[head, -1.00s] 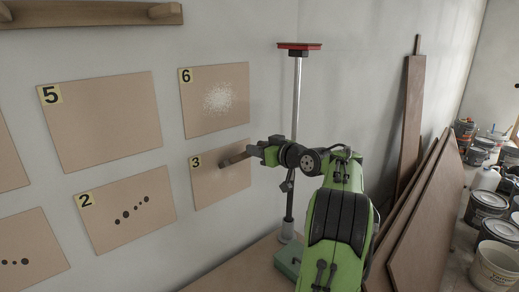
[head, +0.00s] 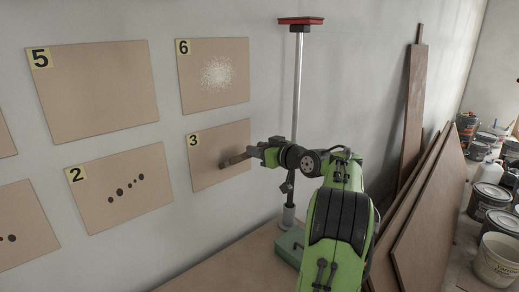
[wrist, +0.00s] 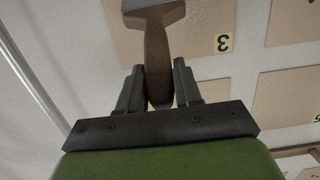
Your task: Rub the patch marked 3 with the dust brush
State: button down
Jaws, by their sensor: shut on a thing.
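Patch 3 (head: 208,177) is a tan panel on the wall with a yellow "3" label at its upper left. My gripper (head: 257,153) is shut on the handle of the dust brush (head: 232,161), whose head lies over the middle of patch 3. In the wrist view my gripper (wrist: 159,82) grips the brown handle (wrist: 157,55), with the brush head (wrist: 150,14) at the top edge. Faint pale specks show on patch 3 (wrist: 200,30) beside the brush head. Whether the bristles touch the panel is hidden.
Patch 6 (head: 195,84) above bears white dust. Patch 2 (head: 125,208) has dark dots and patch 5 (head: 95,100) looks plain. A metal pole (head: 298,80) with a green base (head: 288,246) stands close by my arm. Boards (head: 435,220) and paint cans (head: 485,199) are at right.

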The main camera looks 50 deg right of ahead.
jog(key=shift+f, duration=0.45)
jog(key=shift+r, duration=0.15)
jog(key=s+b, duration=0.3)
jog(key=s, duration=0.4)
jog(key=shift+a, duration=0.4)
